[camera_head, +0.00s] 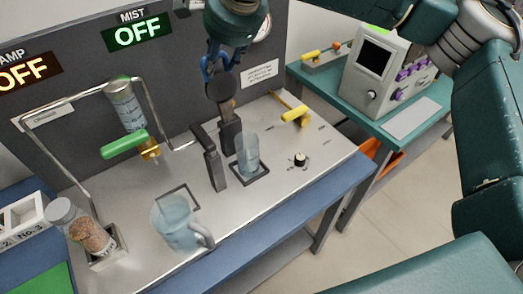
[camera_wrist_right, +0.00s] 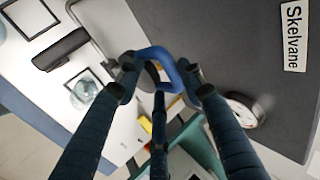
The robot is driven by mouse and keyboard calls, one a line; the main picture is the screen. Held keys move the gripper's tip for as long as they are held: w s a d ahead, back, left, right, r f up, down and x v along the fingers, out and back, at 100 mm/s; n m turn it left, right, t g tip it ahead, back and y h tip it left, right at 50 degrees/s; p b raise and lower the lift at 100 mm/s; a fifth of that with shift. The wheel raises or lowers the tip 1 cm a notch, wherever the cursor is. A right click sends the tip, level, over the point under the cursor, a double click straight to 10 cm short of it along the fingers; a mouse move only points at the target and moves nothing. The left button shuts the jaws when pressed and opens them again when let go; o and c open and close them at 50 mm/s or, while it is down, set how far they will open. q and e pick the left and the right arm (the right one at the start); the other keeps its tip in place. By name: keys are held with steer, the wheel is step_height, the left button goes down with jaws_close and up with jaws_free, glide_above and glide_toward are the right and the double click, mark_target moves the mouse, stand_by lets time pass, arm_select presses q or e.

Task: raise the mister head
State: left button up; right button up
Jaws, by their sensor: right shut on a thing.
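The mister head (camera_head: 221,88) is a dark round piece on a dark post, with a blue loop handle (camera_wrist_right: 165,58) on it. The post stands on the metal worktop behind a clear glass (camera_head: 248,152). My right gripper (camera_head: 220,62) reaches down from the top of the head view and is shut on the blue loop. In the right wrist view its fingers (camera_wrist_right: 160,72) close around the loop, and the glass (camera_wrist_right: 84,92) shows to the left below. My fingers partly hide the handle in the head view. My left gripper is not in view.
A clear jug (camera_head: 175,225) and a jar of brown grains (camera_head: 84,230) stand at the front left. A bent metal tube frame (camera_head: 88,92) carries a green-handled cylinder (camera_head: 126,110). A yellow lever (camera_head: 296,114) and black knob (camera_head: 300,159) lie right. The grey panel (camera_head: 72,75) reads MIST OFF.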

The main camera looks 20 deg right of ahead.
steer(key=shift+o, duration=0.7)
steer(key=shift+s+a+f, duration=0.1)
steer(key=shift+f, duration=0.05)
steer(key=p+v, duration=0.1)
steer(key=v, duration=0.6)
